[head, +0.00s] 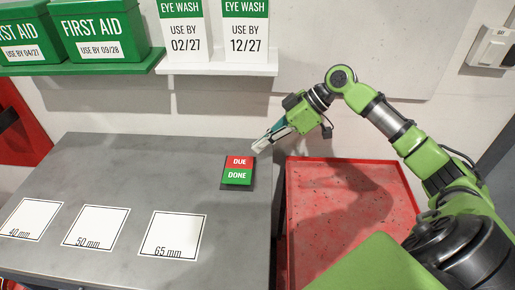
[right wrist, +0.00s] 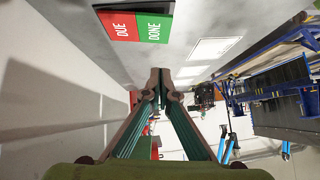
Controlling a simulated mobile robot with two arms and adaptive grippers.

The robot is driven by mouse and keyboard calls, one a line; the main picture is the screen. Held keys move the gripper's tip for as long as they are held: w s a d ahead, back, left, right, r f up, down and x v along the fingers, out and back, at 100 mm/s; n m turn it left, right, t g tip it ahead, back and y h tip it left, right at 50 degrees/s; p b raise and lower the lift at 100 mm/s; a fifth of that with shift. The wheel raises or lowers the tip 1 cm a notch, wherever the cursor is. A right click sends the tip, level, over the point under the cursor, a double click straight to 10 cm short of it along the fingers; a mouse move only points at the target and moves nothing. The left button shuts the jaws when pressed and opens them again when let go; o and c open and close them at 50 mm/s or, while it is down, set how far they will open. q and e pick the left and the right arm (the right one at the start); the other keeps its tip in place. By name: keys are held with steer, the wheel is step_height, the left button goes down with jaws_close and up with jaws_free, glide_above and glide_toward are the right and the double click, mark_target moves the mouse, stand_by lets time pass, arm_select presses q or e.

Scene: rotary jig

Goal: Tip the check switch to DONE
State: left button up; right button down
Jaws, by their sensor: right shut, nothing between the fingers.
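The check switch (head: 238,171) lies on the grey table near its right edge. It has a red half marked DUE on the far side and a green half marked DONE on the near side. In the right wrist view the switch (right wrist: 136,25) is at the top, ahead of the fingertips. My right gripper (head: 259,146) is shut and empty, just beyond and to the right of the DUE half, apart from it. In the right wrist view its fingertips (right wrist: 159,82) meet. Which half is pressed down is hard to tell. My left gripper is not in view.
Three white squares marked 40 mm (head: 29,220), 50 mm (head: 95,227) and 65 mm (head: 173,235) lie on the grey table (head: 130,165). A red tray (head: 350,200) stands right of the table. A shelf (head: 215,69) holds boxes above. The table around the switch is clear.

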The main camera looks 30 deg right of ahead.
steer(key=p, duration=0.2)
glide_above(237, 180)
steer(key=d, duration=0.2)
steer(key=f, duration=0.4)
steer(key=shift+w+f, duration=0.3)
steer(key=shift+f, duration=0.1)
step_height(237, 180, down, 3)
steer(key=shift+s+a+r, duration=0.1)
steer(key=shift+a, duration=0.05)
steer(key=shift+s+f, duration=0.1)
steer(key=shift+f, duration=0.8)
steer(key=shift+s+a+f+n+t+h, duration=0.35)
steer(key=shift+s+f+n+t+h, duration=0.2)
steer(key=shift+t+h, duration=0.2)
steer(key=shift+f, duration=0.3)
steer(key=shift+a+r, duration=0.1)
